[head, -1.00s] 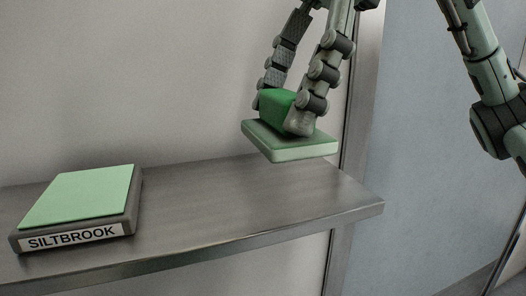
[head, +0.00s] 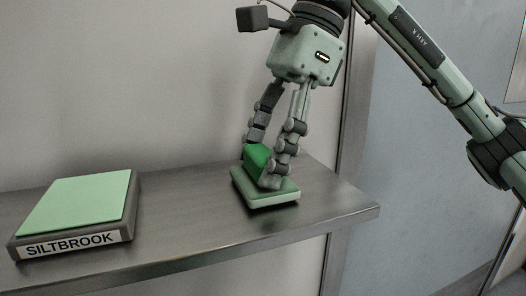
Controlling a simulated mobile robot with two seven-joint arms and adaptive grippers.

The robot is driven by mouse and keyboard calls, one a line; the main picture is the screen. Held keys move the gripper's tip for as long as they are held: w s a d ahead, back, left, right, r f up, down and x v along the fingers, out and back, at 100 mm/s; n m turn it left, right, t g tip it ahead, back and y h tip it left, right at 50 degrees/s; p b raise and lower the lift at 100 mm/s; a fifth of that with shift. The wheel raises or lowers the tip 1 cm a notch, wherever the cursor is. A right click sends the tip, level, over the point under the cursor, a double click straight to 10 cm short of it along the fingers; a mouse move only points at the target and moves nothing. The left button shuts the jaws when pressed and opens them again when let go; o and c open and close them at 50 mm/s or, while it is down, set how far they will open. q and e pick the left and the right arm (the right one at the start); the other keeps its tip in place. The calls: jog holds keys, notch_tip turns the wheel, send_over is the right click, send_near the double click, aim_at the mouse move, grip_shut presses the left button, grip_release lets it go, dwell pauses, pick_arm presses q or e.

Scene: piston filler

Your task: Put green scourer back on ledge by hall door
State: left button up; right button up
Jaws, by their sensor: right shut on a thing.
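The green scourer (head: 258,200) has a pale green flat base and a darker green block handle on top. My right gripper (head: 264,166) is shut on the handle, with one finger on each side. The scourer is level and at the surface of the grey metal ledge (head: 200,213), near its right end. A dark line shows under its front edge, so I cannot tell if it touches fully. My left gripper is not in view.
A grey block with a pale green top (head: 80,200) and a SILTBROOK label sits at the ledge's left. Bare ledge lies between it and the scourer. The ledge ends at the right, beside a metal door frame (head: 350,120). A plain wall stands behind.

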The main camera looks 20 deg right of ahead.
jog(key=shift+f, duration=0.2)
jog(key=o, duration=1)
jog(key=shift+r, duration=0.1)
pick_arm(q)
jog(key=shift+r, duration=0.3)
pick_arm(e)
jog(key=shift+r, duration=0.3)
jog(key=v, duration=0.7)
jog(key=shift+p, duration=0.4)
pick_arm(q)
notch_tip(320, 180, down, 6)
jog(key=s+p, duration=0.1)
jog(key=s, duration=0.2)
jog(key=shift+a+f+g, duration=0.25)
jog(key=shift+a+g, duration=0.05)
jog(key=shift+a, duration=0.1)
pick_arm(e)
jog(key=v, duration=0.4)
jog(key=shift+d+r, duration=0.2)
jog(key=shift+r, duration=0.1)
